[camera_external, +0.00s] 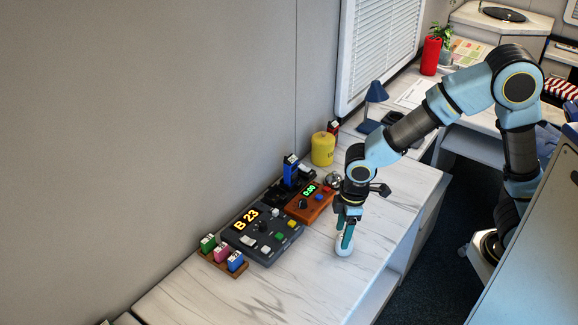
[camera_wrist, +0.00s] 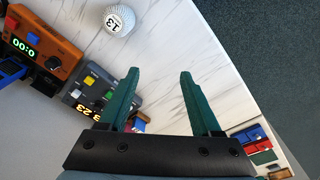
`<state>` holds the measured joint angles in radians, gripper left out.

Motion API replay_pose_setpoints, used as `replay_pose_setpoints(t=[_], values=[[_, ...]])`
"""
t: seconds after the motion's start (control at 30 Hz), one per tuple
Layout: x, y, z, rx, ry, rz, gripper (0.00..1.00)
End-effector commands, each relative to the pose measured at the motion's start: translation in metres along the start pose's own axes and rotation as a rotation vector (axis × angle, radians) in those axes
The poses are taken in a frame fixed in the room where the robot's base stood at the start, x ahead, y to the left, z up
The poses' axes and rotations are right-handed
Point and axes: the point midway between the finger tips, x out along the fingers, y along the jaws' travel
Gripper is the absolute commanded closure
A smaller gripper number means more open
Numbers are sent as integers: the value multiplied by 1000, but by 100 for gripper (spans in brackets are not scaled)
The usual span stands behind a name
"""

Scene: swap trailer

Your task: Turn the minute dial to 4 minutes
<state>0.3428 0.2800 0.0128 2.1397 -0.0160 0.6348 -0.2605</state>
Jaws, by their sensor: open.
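An orange timer box (camera_external: 322,207) stands on the counter beside the dark control panel. Its green display (camera_external: 309,189) reads 0:00, and a black dial (camera_external: 303,204) sits on its top face. The box also shows at the left of the wrist view (camera_wrist: 66,45), with its display (camera_wrist: 23,46) and dial (camera_wrist: 52,62). My gripper (camera_external: 345,238) is right of and nearer than the box, pointing down over the counter, apart from the dial. In the wrist view its teal fingers (camera_wrist: 159,76) are spread with nothing between them.
The front counter (camera_external: 300,290) is clear.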

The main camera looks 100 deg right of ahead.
Motion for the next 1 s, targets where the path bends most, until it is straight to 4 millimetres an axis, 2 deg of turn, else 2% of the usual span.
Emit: replay_pose_setpoints(t=[0.03, 0.1, 0.2, 0.3, 0.4, 0.5, 0.6, 0.77, 1.0], values=[[4, 34, -20, 5, -13, 1, 35], [7, 78, -41, -6, -31, -1, 35], [14, 140, -60, -23, -52, -9, 35], [20, 194, -67, -36, -68, -18, 35], [24, 233, -67, -47, -77, -26, 35], [26, 254, -66, -54, -81, -31, 35], [30, 262, -65, -58, -83, -34, 35], [47, 260, -64, -59, -86, -35, 35], [91, 258, -60, -59, -86, -36, 35]])
